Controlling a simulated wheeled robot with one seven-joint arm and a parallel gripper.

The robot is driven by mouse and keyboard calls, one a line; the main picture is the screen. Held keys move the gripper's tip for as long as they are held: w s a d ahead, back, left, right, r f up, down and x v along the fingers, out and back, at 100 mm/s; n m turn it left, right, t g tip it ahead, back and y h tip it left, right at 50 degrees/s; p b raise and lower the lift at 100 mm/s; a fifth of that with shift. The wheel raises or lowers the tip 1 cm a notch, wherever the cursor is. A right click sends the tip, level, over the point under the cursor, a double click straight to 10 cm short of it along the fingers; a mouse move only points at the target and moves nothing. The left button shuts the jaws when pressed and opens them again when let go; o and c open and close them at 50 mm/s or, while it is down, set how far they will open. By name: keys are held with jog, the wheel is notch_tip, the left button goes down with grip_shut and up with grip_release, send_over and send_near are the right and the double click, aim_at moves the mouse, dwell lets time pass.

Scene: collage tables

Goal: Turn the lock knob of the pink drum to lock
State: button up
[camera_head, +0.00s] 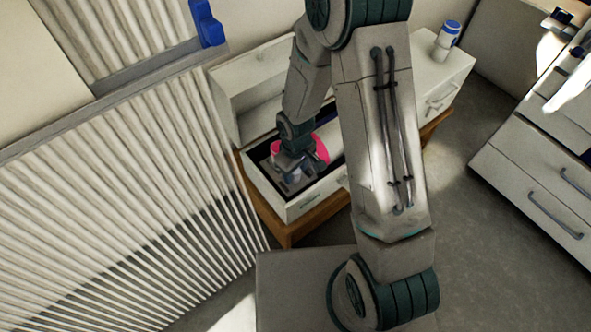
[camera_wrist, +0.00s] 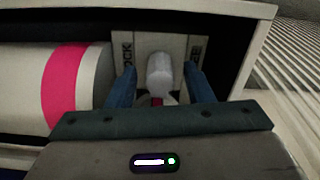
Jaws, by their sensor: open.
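The pink drum (camera_wrist: 66,88) shows in the wrist view as a white cylinder with a pink band, lying on its side at the left. In the head view the pink drum (camera_head: 321,150) is partly hidden by my arm. A pale rounded lock knob (camera_wrist: 159,72) stands in front of a plate (camera_wrist: 178,45) with partly hidden lettering; "OCK" reads at its left. My gripper (camera_wrist: 158,88) is open, with one blue finger on each side of the knob. I cannot tell whether the fingers touch it. In the head view my gripper (camera_head: 290,172) is down inside the white housing.
The white open housing (camera_head: 300,207) has raised walls around the gripper and stands on a wooden base (camera_head: 289,232). A blue-capped white bottle (camera_head: 446,40) stands on the cabinet behind. Ribbed panels (camera_head: 120,200) are at left, a drawer cabinet (camera_head: 535,180) at right. Grey floor (camera_head: 470,260) is clear between.

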notch_tip(320, 180, up, 13)
jog(key=p, duration=0.5)
jog(key=s+d+r+m+t+p, duration=0.1)
jog(key=s+d+r+m+p, duration=0.2)
jog(key=r+p, duration=0.5)
jog(key=s+d+r+m+t+p, duration=0.1)
jog(key=s+d+r+p, duration=0.4)
jog(key=r, duration=1.8)
jog(key=s+d+r+m+p, duration=0.4)
jog(key=r+p, duration=0.9)
jog(key=r, duration=0.3)
jog(key=shift+r+m+t, duration=0.2)
jog(key=shift+m+t, duration=0.1)
jog(key=shift+t, duration=0.1)
